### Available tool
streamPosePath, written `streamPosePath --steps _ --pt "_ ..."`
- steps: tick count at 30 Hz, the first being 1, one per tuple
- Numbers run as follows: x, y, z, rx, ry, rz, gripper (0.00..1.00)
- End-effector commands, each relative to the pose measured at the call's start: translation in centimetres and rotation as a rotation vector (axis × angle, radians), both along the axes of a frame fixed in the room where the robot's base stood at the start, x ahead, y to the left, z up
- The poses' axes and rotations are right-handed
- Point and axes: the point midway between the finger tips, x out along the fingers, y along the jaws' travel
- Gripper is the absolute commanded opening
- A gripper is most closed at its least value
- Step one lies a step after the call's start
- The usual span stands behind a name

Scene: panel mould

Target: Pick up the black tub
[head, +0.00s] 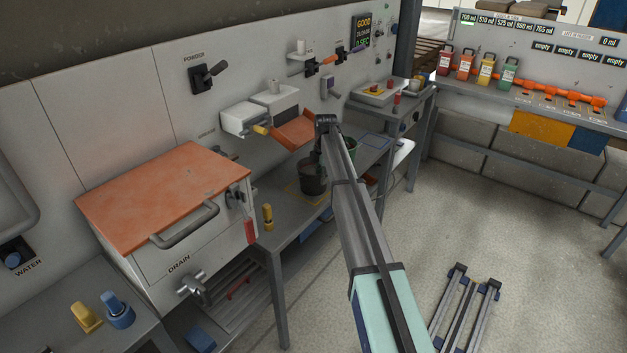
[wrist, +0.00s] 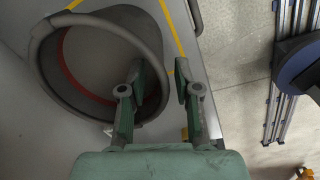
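The black tub (head: 312,178) stands upright on the grey bench in the head view, inside yellow floor markings. In the wrist view the tub (wrist: 48,72) is seen from above, open and apparently empty, with a red line inside. My gripper (wrist: 159,72) is open over the right part of its rim. One finger is over the tub's inside and the other is outside, with the wall between them. Neither finger clearly presses on the wall. In the head view my gripper (head: 317,152) is small and partly hidden by my arm.
An orange-lidded box (head: 165,195) with a handle is to the left. An orange tray (head: 295,131) juts from the wall above the tub. A yellow-handled item (head: 267,216) stands on the bench.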

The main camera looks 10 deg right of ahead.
Motion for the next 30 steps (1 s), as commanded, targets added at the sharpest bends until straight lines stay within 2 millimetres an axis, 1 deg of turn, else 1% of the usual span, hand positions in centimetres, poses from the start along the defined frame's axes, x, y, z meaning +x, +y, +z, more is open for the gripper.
streamPosePath --steps 9,12,17,18,20,21,30 --pt "0.5 0.1 -3.9 0.0 0.001 0.0 0.32" --pt "0.5 0.1 -4.5 0.0 0.001 0.0 0.32" --pt "0.5 0.1 -4.5 0.0 0.0 0.0 0.32" --pt "0.5 0.1 -4.5 0.0 0.0 0.0 0.25" --pt "0.5 0.1 -4.5 0.0 0.0 0.0 0.04" --pt "0.5 0.1 -4.5 0.0 0.0 0.0 0.0" --pt "0.5 0.1 -4.4 0.0 0.0 0.0 0.0"
